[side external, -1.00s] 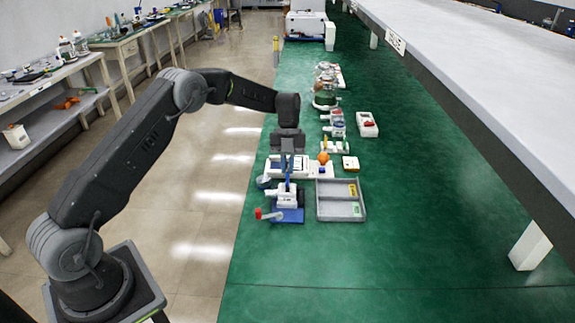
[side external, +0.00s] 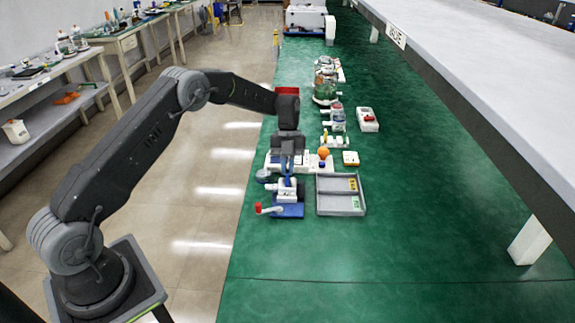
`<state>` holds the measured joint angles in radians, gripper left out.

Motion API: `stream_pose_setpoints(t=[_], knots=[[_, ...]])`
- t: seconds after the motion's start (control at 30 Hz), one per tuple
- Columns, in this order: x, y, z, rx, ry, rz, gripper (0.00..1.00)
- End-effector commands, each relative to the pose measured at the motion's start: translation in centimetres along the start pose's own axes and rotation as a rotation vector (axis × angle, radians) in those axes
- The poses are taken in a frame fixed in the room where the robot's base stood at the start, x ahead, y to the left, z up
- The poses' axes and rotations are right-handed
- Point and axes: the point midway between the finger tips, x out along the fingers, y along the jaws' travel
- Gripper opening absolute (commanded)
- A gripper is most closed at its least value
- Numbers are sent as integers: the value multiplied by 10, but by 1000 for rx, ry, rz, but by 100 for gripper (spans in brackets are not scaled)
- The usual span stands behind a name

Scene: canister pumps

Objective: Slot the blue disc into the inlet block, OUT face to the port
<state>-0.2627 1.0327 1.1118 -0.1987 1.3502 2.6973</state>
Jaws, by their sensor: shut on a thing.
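The white inlet block (side external: 285,194) stands on a blue base (side external: 289,212), with a red-tipped handle (side external: 259,208) at its left. My gripper (side external: 287,177) points down right over the block. It is shut on the small blue disc (side external: 287,182), seen as a thin blue sliver at the fingertips. The disc is at or just above the top of the block; I cannot tell how far it is inside. Its faces and the OUT mark are too small to read.
A grey tray (side external: 341,211) with yellow and green pieces lies to the right of the block. The green surface in front and right is clear.

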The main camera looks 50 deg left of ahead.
Motion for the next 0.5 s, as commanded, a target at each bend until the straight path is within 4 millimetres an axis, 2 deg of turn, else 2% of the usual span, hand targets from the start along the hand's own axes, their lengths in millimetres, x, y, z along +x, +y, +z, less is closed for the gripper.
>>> stream_pose_setpoints(t=[0.5], knots=[[11, 0, 5, 0, 0, 0, 0]])
